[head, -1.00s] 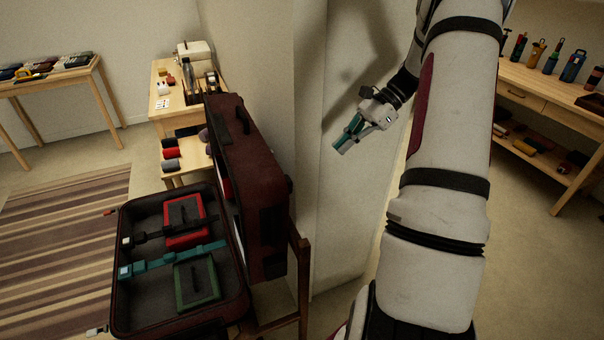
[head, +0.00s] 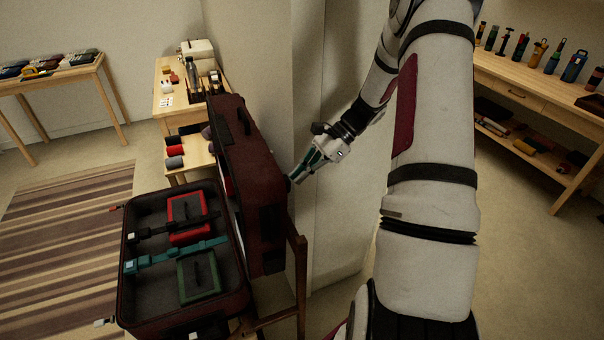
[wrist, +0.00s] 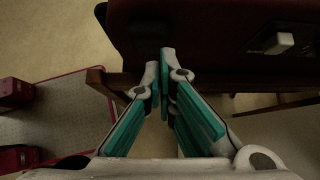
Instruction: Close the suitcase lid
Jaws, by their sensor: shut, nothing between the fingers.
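The open suitcase (head: 128,292) rests low on a wooden stand, its base holding a red case (head: 187,218), a green case (head: 199,277) and a teal strap (head: 160,260). Its dark red lid (head: 258,190) stands nearly upright on the right side of the base. My gripper (head: 293,181) is shut and empty, with its tips at the outer right face of the lid. In the wrist view, the teal-padded fingers (wrist: 165,58) point at the dark red lid (wrist: 215,28). I cannot tell whether they touch it.
A wall corner (head: 300,120) rises just behind and right of the lid. A wooden stand post (head: 299,270) is beside the lid. A small table (head: 172,112) stands behind, a shelf table (head: 530,100) at the right. A striped rug (head: 60,230) lies at left.

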